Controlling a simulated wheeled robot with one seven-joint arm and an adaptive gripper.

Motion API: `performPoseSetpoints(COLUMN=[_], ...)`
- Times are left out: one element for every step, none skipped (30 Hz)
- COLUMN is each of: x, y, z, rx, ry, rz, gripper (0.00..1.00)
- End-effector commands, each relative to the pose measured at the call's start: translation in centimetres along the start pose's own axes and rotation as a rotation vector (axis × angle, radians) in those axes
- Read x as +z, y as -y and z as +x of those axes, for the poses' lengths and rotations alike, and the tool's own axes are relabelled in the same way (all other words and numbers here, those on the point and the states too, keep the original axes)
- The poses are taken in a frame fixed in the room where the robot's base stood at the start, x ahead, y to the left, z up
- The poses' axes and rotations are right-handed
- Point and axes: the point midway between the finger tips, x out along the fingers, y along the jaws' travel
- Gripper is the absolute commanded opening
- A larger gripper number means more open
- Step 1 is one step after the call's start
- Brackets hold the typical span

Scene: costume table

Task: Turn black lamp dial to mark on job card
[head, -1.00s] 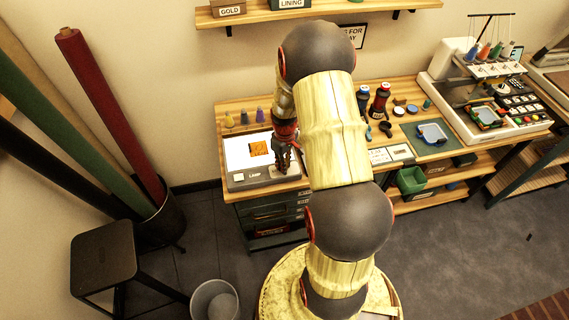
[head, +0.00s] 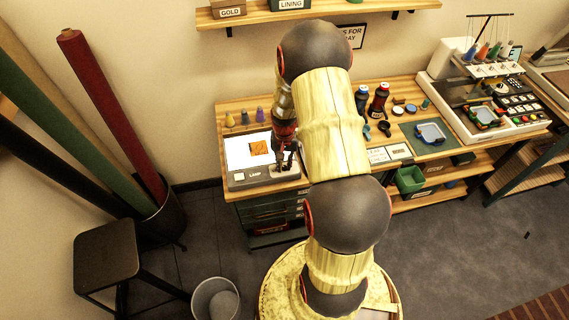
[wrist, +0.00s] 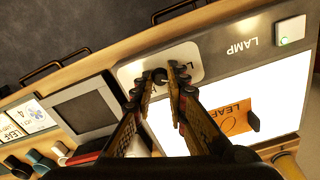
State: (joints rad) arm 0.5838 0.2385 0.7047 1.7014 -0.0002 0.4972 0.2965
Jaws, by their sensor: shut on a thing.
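The lamp is a flat light box with a bright white top (head: 236,150) and a grey front strip marked LAMP (wrist: 238,58). My gripper (wrist: 166,74) is over a pale plate on that strip, in the head view (head: 286,165) at the box's front right. Its fingertips are closed on the small black dial (wrist: 160,76), which is mostly hidden between them. The dial's pointer and most of the plate's marks cannot be read. White cards (wrist: 28,116), one with a 4 and LEAF lettering, lie left in the wrist view; they also show in the head view (head: 378,155).
An orange LEAF patch (wrist: 234,115) lies on the lit top, with a dark piece beside it. A small light button (wrist: 290,30) sits on the strip. Thread cones (head: 245,117) stand behind the box. Dark bottles (head: 378,100) and an embroidery machine (head: 490,95) stand right.

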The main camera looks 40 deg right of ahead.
Motion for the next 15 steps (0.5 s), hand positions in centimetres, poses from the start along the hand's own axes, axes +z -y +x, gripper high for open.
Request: performPoseSetpoints(x=[-0.03, -0.02, -0.02, -0.02, -0.02, -0.02, -0.02, -0.02, -0.01, -0.01, -0.01, -0.01, -0.01, -0.01, -0.01], y=[0.06, 0.06, 0.06, 0.06, 0.06, 0.06, 0.06, 0.06, 0.06, 0.06, 0.06, 0.06, 0.06, 0.06, 0.06], z=[-0.07, -0.06, -0.06, -0.06, -0.05, -0.05, -0.05, -0.04, -0.04, -0.04, -0.04, -0.03, -0.03, -0.03, -0.02], rx=[-0.001, -0.001, -0.001, -0.001, -0.001, -0.001, -0.001, -0.001, -0.001, -0.001, -0.001, -0.001, -0.001, -0.001, -0.001], ry=[-0.001, -0.001, -0.001, -0.001, 0.000, 0.000, 0.000, 0.000, 0.000, 0.000, 0.000, 0.000, 0.000, 0.000, 0.000], rz=[0.044, 0.073, 0.110, 0.138, 0.165, 0.201, 0.228, 0.253, 0.287, 0.310, 0.333, 0.362, 0.384, 0.404, 0.428], gripper=[0.00, 0.00, 0.00, 0.00, 0.00, 0.00, 0.00, 0.00, 0.00, 0.00, 0.00, 0.00, 0.00, 0.00, 0.00])
